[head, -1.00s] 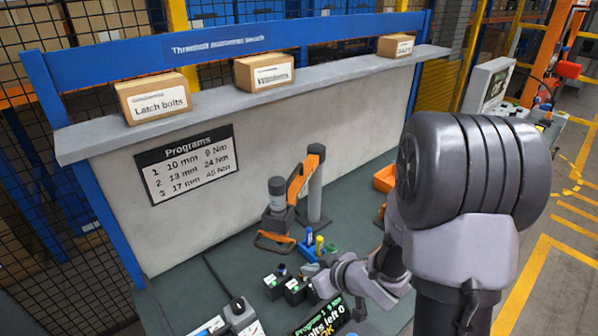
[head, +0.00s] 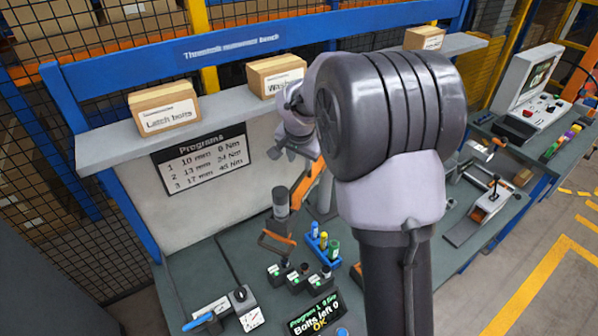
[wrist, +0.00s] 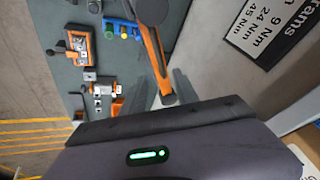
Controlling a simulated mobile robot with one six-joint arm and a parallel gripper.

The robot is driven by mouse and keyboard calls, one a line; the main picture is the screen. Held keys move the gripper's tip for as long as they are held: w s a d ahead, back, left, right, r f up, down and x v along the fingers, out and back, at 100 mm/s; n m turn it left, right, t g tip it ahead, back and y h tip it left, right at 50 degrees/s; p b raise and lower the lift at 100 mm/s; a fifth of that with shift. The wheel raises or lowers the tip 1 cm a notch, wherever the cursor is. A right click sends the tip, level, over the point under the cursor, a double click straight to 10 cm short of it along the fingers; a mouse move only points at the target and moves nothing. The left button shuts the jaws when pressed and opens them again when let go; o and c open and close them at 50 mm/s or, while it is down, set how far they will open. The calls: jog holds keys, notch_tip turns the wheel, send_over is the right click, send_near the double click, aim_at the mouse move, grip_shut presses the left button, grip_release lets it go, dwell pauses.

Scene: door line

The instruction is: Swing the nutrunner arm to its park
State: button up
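The nutrunner arm (head: 303,186) is an orange beam at a grey post (head: 324,199) on the bench. The dark nutrunner (head: 281,205) hangs at its left end, with an orange looped handle (head: 277,243) low over the bench top. My gripper (head: 303,152) is above the beam, in front of the back panel, and empty. In the wrist view my gripper (wrist: 160,97) has its two fingers apart. The orange beam (wrist: 156,60) shows between and beyond them, and I see no contact. I cannot make out a marked park. Part of the post is hidden by my arm.
A display (head: 315,316) reads program 1, bolts left 0, OK. A blue rack (head: 321,245) of coloured sockets and black blocks (head: 302,277) stand by the nutrunner. The shelf (head: 215,105) carries boxes, including latch bolts (head: 165,107). Fixtures (head: 490,200) stand at right.

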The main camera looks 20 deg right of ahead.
aim_at(301, 178)
jog(key=p+x, duration=0.1)
jog(key=x, duration=1)
jog(key=shift+w+d+f, duration=0.1)
jog(key=shift+w+f, duration=0.05)
jog(key=shift+f, duration=0.1)
grip_shut()
dwell(0.7)
